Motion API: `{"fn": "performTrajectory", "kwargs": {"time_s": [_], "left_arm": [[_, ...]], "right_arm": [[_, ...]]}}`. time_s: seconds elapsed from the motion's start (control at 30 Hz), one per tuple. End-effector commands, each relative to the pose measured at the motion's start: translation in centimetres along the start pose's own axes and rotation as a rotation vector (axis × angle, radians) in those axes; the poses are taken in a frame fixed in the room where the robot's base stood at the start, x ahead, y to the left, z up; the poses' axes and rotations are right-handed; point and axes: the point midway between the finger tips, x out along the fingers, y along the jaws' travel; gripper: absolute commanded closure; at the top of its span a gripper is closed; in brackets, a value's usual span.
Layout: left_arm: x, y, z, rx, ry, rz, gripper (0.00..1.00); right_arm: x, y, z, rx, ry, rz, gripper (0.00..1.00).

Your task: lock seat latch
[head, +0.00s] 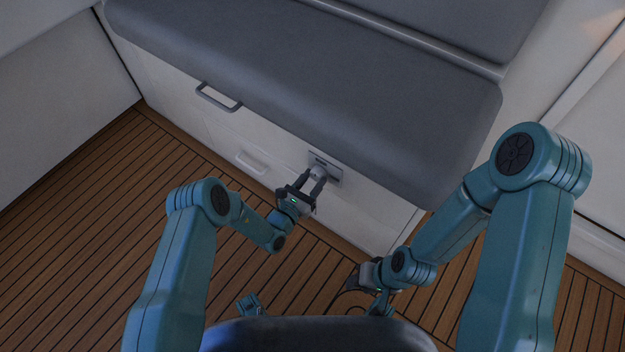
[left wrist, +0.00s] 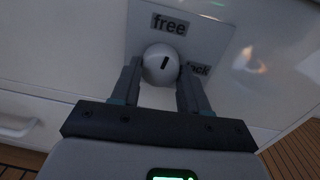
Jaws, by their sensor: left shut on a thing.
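The seat latch is a round pale knob (left wrist: 160,64) on a grey plate (head: 326,164) on the white seat front, just under the cushion edge. In the left wrist view the plate carries the words "free" above the knob and "lock", partly covered by a finger, at its right. A dark mark on the knob slants up to the right. My left gripper (head: 314,182) is shut on the knob, a finger on each side. My right gripper (head: 350,287) is low over the floor, away from the latch; its jaws are too dark and small to read.
The grey seat cushion (head: 320,90) overhangs the front. A grey handle (head: 218,97) and a white handle (head: 252,163) stick out left of the latch. The wooden floor (head: 90,210) is clear at the left.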

Motion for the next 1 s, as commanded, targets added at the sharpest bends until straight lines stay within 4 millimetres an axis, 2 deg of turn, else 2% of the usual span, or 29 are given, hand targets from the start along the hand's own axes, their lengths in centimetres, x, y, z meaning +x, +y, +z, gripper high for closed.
{"fn": "performTrajectory", "kwargs": {"time_s": [1.0], "left_arm": [[-0.1,0.4,0.0,0.947,-0.039,-0.008,0.86]], "right_arm": [[-1.7,-0.6,0.0,0.0,0.0,0.0,0.6]]}}
